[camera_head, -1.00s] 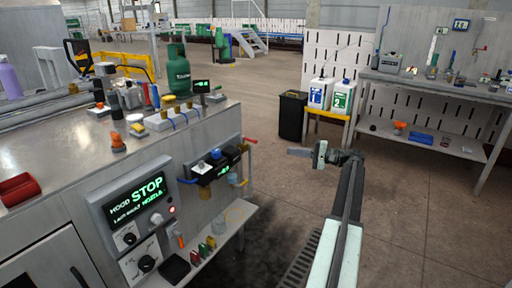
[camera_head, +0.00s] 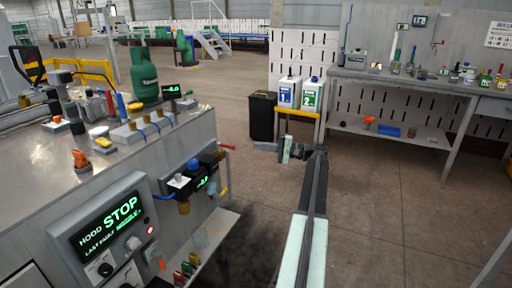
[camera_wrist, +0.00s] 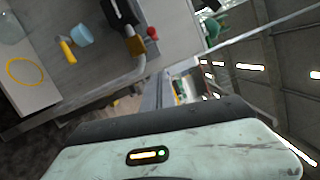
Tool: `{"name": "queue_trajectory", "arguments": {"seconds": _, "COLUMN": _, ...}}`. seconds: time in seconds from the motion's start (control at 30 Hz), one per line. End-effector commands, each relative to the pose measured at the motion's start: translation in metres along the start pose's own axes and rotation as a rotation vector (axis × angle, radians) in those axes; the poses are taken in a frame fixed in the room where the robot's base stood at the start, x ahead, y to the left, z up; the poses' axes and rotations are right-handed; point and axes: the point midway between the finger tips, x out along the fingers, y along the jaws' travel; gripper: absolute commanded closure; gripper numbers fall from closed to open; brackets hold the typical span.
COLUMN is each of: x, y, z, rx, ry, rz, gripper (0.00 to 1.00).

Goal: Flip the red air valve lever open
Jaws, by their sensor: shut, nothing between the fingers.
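The red air valve lever (camera_head: 228,147) sticks out from the right end of the air unit on the side of the machine. It points toward the right in the head view. In the wrist view its red end (camera_wrist: 152,33) shows near the top middle. My gripper (camera_head: 265,146) is to the right of the lever in the head picture, with a visible gap between them. Its fingers are together and hold nothing. The exact depth between fingers and lever cannot be told.
The STOP panel (camera_head: 104,228) is at the lower left. A black bin (camera_head: 262,117) and a yellow stand (camera_head: 297,112) stand behind my gripper. Floor to the right is open.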

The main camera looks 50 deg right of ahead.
Motion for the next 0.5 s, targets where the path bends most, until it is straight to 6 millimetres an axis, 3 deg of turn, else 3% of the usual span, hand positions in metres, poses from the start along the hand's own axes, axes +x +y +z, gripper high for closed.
{"name": "queue_trajectory", "arguments": {"seconds": 0.33, "x": 0.076, "y": -0.001, "z": 0.0, "rx": 0.0, "ry": -0.001, "rz": 0.0, "gripper": 1.0}}
{"name": "queue_trajectory", "arguments": {"seconds": 0.5, "x": 0.08, "y": -0.001, "z": 0.03, "rx": 0.0, "ry": 0.001, "rz": 0.0, "gripper": 1.0}}
